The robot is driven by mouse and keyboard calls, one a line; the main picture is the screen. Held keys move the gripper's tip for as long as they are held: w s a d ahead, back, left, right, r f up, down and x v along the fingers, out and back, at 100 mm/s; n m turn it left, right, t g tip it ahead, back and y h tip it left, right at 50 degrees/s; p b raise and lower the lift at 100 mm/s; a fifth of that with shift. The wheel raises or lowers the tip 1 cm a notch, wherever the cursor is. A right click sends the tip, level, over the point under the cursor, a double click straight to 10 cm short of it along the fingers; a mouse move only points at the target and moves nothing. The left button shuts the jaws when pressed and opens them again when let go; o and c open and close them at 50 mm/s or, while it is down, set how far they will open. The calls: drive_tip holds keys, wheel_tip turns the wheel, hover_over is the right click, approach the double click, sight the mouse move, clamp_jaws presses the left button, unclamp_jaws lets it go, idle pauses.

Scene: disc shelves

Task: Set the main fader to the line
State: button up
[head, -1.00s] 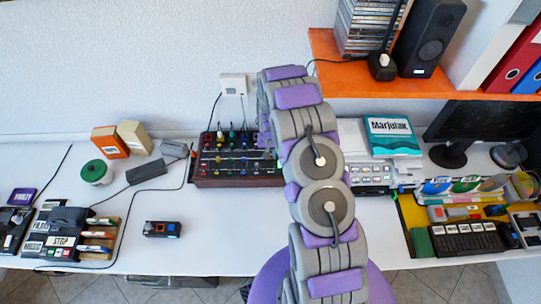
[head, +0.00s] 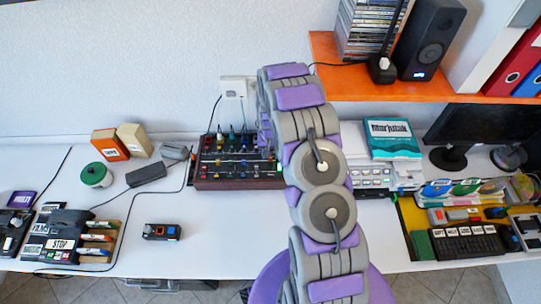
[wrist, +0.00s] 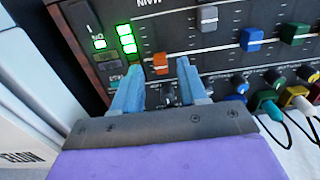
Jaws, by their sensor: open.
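The mixer (head: 240,183) stands on the white desk against the wall, and my arm covers its right part in the head view. In the wrist view its dark panel carries an orange fader cap (wrist: 160,61), and upside-down lettering that looks like MAIN sits at the top edge. My gripper (wrist: 158,68) is open, with its two blue fingertips on either side of the orange cap. I cannot tell whether they touch it. My gripper is hidden in the head view.
A grey fader cap (wrist: 209,17), a blue one (wrist: 250,38) and a green one (wrist: 295,32) sit to the right on the panel. Plugged cables (wrist: 272,108) stick out nearby. White boxes (wrist: 25,115) stand close on the left. The desk's front middle is clear.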

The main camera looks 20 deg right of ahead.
wheel_tip(320, 180, up, 15)
drive_tip(key=p, duration=0.1)
idle(0.7)
drive_tip(key=s+a+r+n+b, duration=0.1)
drive_tip(key=s+a+r, duration=0.3)
drive_tip(key=s+r, duration=0.3)
drive_tip(key=s+a+r+n+b, duration=0.1)
drive_tip(key=s+a+r, duration=0.2)
drive_tip(key=s+r, duration=0.45)
drive_tip(key=s+a+r+n+g, duration=0.1)
drive_tip(key=s+a, duration=0.1)
drive_tip(key=s, duration=1)
drive_tip(key=s+a+r+n+b, duration=0.1)
drive_tip(key=s+a+r, duration=0.1)
drive_tip(key=s, duration=1.1)
drive_tip(key=shift+s+a+r+n+g+b, duration=0.15)
drive_tip(key=shift+a+r+n+g+b, duration=0.2)
drive_tip(key=shift+a, duration=0.4)
drive_tip(key=shift+f, duration=0.15)
